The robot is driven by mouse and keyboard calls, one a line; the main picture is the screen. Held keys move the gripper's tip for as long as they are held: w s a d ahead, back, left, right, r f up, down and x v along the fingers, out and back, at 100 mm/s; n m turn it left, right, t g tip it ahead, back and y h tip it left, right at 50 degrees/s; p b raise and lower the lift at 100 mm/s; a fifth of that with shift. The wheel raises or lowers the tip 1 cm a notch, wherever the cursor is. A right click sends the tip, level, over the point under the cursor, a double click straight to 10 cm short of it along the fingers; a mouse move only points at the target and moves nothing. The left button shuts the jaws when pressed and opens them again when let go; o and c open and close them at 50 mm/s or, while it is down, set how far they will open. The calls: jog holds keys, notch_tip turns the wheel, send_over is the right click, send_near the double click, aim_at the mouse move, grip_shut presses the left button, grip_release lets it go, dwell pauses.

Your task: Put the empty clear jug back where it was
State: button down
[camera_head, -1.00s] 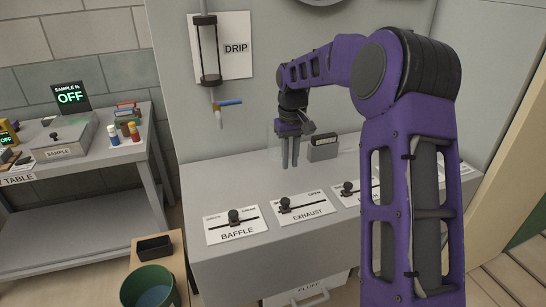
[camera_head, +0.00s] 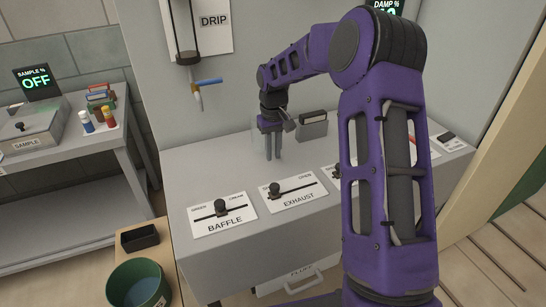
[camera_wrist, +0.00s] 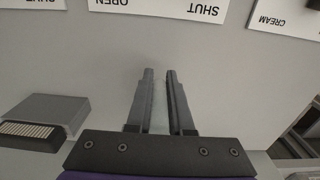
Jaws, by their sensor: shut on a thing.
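My gripper (camera_head: 273,156) points straight down over the grey bench, left of a small grey box. In the wrist view my gripper (camera_wrist: 160,74) has its two fingers close together with a narrow gap. The clear jug (camera_head: 257,143) shows only as a very faint see-through outline around the fingers. In the wrist view a pale strip of the jug (camera_wrist: 160,118) lies between the fingers. My gripper is shut on it. I cannot tell whether the jug's bottom touches the bench.
The grey box (camera_head: 312,125) stands close right of my gripper. Slider panels BAFFLE (camera_head: 225,221) and EXHAUST (camera_head: 300,198) line the bench front. The drip tube's blue tap (camera_head: 208,81) hangs on the wall behind. A green bucket (camera_head: 140,268) and black tray (camera_head: 140,238) are lower left.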

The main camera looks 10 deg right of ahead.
aim_at(273, 134)
jog(key=shift+f, duration=1)
jog(key=shift+f, duration=0.1)
jog(key=shift+f, duration=0.15)
jog(key=c, duration=0.8)
grip_release()
notch_tip(273, 134, up, 12)
jog(key=shift+r+p, duration=0.25)
jog(key=shift+p, duration=0.25)
